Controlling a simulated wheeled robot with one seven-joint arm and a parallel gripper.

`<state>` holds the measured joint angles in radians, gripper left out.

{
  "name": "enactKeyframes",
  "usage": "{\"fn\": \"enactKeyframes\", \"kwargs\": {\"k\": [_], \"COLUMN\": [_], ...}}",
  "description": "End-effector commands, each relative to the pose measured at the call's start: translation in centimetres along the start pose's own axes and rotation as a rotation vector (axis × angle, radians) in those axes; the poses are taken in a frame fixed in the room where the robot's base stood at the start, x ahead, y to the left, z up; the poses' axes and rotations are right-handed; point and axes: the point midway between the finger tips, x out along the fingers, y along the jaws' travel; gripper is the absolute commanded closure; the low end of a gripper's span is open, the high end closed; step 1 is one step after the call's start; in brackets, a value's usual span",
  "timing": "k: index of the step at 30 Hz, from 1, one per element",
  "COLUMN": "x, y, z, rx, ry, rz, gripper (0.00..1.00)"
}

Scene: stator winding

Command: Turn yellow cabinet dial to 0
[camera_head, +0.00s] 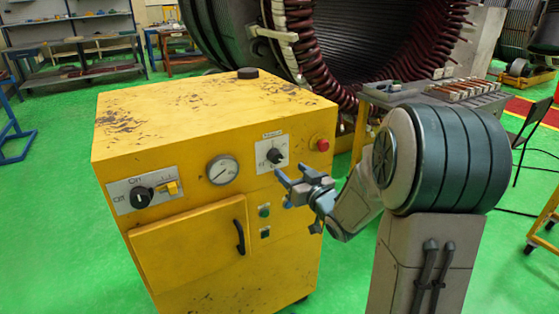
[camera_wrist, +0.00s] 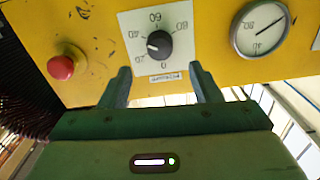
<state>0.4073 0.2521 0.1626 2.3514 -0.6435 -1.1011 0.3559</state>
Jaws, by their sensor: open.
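The yellow cabinet (camera_head: 190,115) stands in front of me. Its black dial (camera_head: 276,155) sits on a white plate at the upper right of the front, below and left of a red button. In the wrist view the dial (camera_wrist: 158,45) is ringed by numbers from 0 to 80, and its pale mark points left, seemingly between 20 and 40. My gripper (camera_head: 285,186) is open in front of the cabinet, just below the dial. In the wrist view its fingertips (camera_wrist: 159,69) are spread on either side below the dial, with nothing between them.
A red button (camera_head: 323,145) and a round gauge (camera_head: 222,169) flank the dial. An On/Off knob (camera_head: 142,194) and a door handle (camera_head: 239,237) are further left. A large stator (camera_head: 340,40) and a tool table (camera_head: 430,92) stand behind. Green floor is open at left.

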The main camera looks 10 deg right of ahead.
Motion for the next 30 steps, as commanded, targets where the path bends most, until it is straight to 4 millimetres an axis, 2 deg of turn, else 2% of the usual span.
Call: {"fn": "enactKeyframes", "kwargs": {"k": [3,9,15,23,24,28,29,30], "x": [2.7,5.8,7.3,7.4,7.4,7.4,7.4,7.4], "y": [-0.1,0.0,0.0,0.0,0.0,0.0,0.0,0.0], "z": [0.0,0.0,0.0,0.0,0.0,0.0,0.0,0.0], "rx": [0.001,0.0,0.0,-0.001,-0.001,-0.001,-0.001,-0.001], "ry": [0.0,-0.001,-0.001,-0.001,-0.001,-0.001,-0.001,-0.001], "rz": [-0.002,0.0,0.001,0.001,0.001,0.001,0.001,0.001], "gripper": [0.43,0.43,0.43,0.43,0.45,0.82,0.88,0.88]}}
